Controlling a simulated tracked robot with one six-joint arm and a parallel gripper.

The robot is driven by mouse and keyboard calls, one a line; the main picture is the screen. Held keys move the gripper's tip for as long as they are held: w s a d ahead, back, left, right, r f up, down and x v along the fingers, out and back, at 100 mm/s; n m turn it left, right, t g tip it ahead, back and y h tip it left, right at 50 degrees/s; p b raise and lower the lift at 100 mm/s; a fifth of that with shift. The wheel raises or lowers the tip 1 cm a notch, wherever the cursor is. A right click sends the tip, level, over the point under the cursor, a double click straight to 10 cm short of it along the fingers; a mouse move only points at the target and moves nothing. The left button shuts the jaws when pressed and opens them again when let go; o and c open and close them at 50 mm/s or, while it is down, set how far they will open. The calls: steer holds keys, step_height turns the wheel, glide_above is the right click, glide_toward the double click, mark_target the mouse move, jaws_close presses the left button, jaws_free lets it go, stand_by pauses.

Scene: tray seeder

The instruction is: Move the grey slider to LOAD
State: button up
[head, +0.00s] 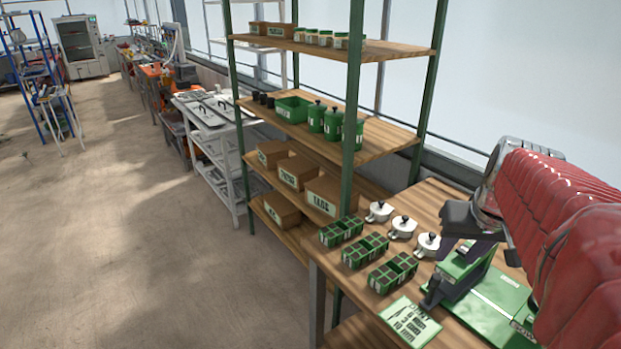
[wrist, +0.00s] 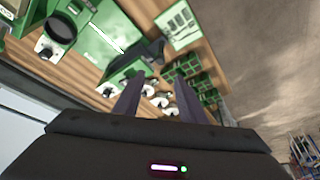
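The green tray seeder (head: 492,303) lies on the wooden bench at the right, with a raised green block at its near left end. It also shows in the wrist view (wrist: 105,38). A dark grey part (head: 433,292) sticks out at that end, also visible in the wrist view (wrist: 150,50). I cannot tell whether it is the grey slider, and no LOAD mark is readable. My gripper (head: 466,243) is above and behind the raised block, partly overlapping it in the head view. In the wrist view its two fingers (wrist: 160,88) are apart with nothing between them.
Several green cell trays (head: 364,249) and white lidded pots (head: 402,227) stand left of the seeder. A printed card (head: 410,321) lies at the bench's front. A green-posted shelf (head: 350,110) with boxes and jars rises behind.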

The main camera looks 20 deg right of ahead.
mark_target(438, 278)
stand_by(0.3)
steer(key=x, duration=1.3)
steer(key=shift+w+f, duration=0.2)
steer(key=shift+f, duration=0.2)
jaws_close()
stand_by(0.4)
